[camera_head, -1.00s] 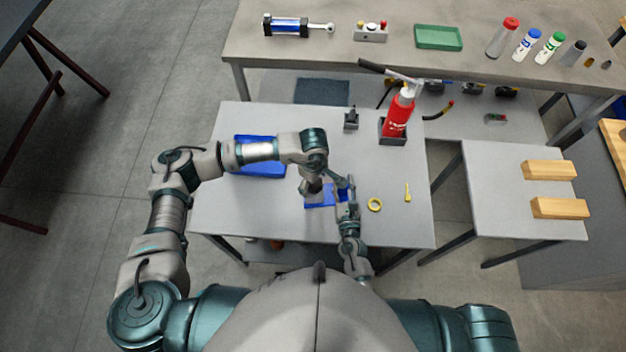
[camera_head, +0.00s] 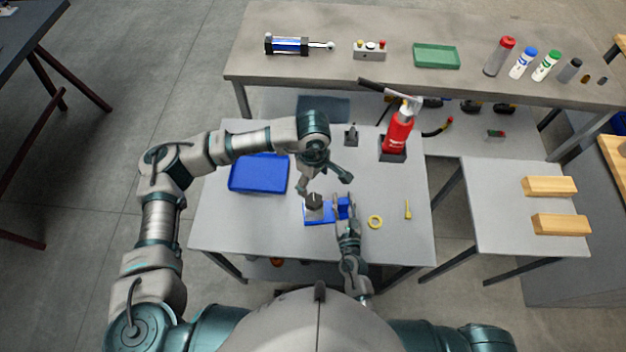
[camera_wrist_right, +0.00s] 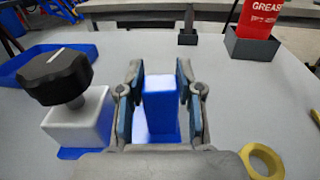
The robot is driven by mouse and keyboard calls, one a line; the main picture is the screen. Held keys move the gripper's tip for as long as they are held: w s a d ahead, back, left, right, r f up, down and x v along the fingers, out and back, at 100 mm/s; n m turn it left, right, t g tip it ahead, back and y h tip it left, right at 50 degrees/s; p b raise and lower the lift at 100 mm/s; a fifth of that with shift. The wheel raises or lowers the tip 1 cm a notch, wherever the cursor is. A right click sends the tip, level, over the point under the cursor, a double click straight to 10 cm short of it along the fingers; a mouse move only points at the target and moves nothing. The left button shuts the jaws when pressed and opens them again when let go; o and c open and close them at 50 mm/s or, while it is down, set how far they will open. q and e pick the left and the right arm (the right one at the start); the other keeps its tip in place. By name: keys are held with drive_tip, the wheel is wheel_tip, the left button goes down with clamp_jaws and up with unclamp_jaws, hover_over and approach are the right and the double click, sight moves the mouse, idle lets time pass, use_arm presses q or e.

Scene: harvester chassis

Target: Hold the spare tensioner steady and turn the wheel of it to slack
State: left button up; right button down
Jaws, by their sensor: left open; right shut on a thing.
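The spare tensioner has a blue base plate (camera_head: 322,220), a light grey block (camera_wrist_right: 82,122) carrying a black wheel (camera_wrist_right: 57,75) with a white mark line, and an upright blue block (camera_wrist_right: 160,105). It stands on the grey table; the wheel also shows in the head view (camera_head: 314,200). My right gripper (camera_head: 343,203) has its fingers on both sides of the blue block and is shut on it; it fills the middle of the right wrist view (camera_wrist_right: 160,72). My left gripper (camera_head: 325,184) is open and empty, its fingers spread above and behind the wheel, apart from it.
A blue tray (camera_head: 258,187) lies left on the table. A yellow ring (camera_head: 375,222) and a small yellow piece (camera_head: 408,210) lie to the right. A red grease bottle (camera_head: 398,132) stands in a dark holder (camera_head: 392,152) at the back, near a small dark object (camera_head: 351,135).

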drive_tip(key=c, duration=0.7)
unclamp_jaws()
